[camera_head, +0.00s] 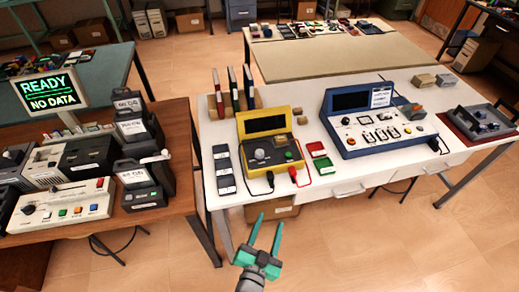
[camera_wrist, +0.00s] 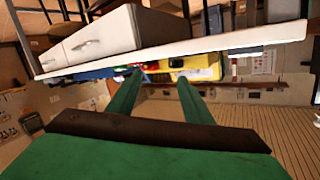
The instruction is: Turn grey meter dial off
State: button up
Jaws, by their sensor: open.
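A yellow meter (camera_head: 262,123) with a dark screen stands on the white table; its grey front panel carries a dial (camera_head: 259,154). It also shows in the wrist view (camera_wrist: 200,68), upside down and partly cut off by the table edge. A blue-grey instrument (camera_head: 338,104) with a screen and several knobs stands to its right. I cannot tell for sure which dial is the grey meter's, nor read its setting. My gripper (camera_head: 270,219) has green fingers spread apart, empty, in front of the white table and apart from the meters. It also shows in the wrist view (camera_wrist: 159,75).
The white table (camera_head: 335,184) has a front edge and drawers near my gripper. Dark phone-like devices (camera_head: 223,168), red and green blocks (camera_head: 319,157) and cables lie near the yellow meter. A brown table (camera_head: 178,130) with grey devices stands left. Floor in front is clear.

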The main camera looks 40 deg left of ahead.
jog(key=w+a+r+n+y, duration=0.1)
jog(key=w+a, duration=0.1)
jog(key=a, duration=0.1)
jog(key=w+a+r+n+y, duration=0.1)
jog(key=w+a, duration=0.1)
jog(key=a, duration=0.2)
jog(key=w+a+r+g+y, duration=0.1)
jog(key=w+a+y, duration=0.1)
jog(key=a, duration=0.2)
jog(key=shift+w+r+n, duration=0.1)
jog(key=shift+r+n, duration=0.25)
jog(key=shift+n, duration=0.05)
jog(key=a+r+n+g+y, duration=0.1)
jog(key=a+r+n+g, duration=0.2)
jog(key=a+n+g, duration=0.4)
jog(key=w+a+r+n+g+y, duration=0.1)
jog(key=a+r+n+g, duration=0.15)
jog(key=a+n, duration=0.45)
jog(key=a+r+n+g+y, duration=0.1)
jog(key=a+r+n+g, duration=0.25)
jog(key=a, duration=0.65)
jog(key=n+h, duration=0.6)
jog(key=h, duration=0.6)
send_near(259, 152)
jog(key=shift+g, duration=0.4)
jog(key=f, duration=0.5)
jog(key=w+f, duration=0.1)
jog(key=f, duration=0.2)
jog(key=shift+a, duration=0.15)
